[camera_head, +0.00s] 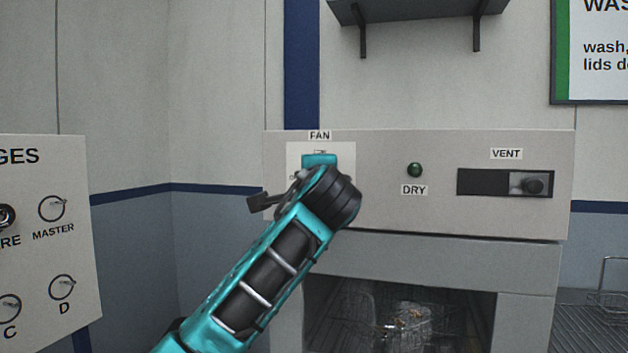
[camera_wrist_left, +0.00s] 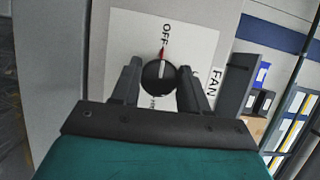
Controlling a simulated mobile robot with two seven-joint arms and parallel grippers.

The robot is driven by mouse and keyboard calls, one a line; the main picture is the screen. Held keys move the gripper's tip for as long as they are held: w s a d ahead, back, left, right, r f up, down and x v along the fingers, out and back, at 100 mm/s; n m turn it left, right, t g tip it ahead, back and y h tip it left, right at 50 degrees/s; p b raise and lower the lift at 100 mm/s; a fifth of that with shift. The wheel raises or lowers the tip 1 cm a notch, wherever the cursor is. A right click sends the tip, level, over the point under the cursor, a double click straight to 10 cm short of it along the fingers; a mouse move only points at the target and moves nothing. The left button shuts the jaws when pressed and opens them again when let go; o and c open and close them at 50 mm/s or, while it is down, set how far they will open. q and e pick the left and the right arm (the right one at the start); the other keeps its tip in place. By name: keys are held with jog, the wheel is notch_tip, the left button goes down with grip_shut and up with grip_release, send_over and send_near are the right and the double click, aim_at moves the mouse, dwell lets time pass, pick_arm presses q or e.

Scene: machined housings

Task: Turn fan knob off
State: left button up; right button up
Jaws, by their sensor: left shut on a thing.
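The fan knob (camera_wrist_left: 160,76) is round and dark with a white line and a red pointer. In the left wrist view its pointer aims at the OFF mark on the white dial plate (camera_wrist_left: 128,40). My left gripper (camera_wrist_left: 158,72) has its fingers on both sides of the knob and is shut on it. In the head view my left arm reaches up to the dial plate (camera_head: 346,151) under the FAN label (camera_head: 320,135), and my wrist hides the knob and fingertips. My right gripper is in neither view.
Below is an open bay with a wire basket (camera_head: 350,310). A gauge panel (camera_head: 45,260) stands at left. A shelf (camera_head: 415,10) hangs above.

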pick_arm(q)
jog(key=o, duration=1)
jog(key=s, duration=0.4)
jog(key=s+b, duration=0.1)
jog(key=s, duration=0.3)
jog(key=s+d+b, duration=0.1)
jog(key=s, duration=0.4)
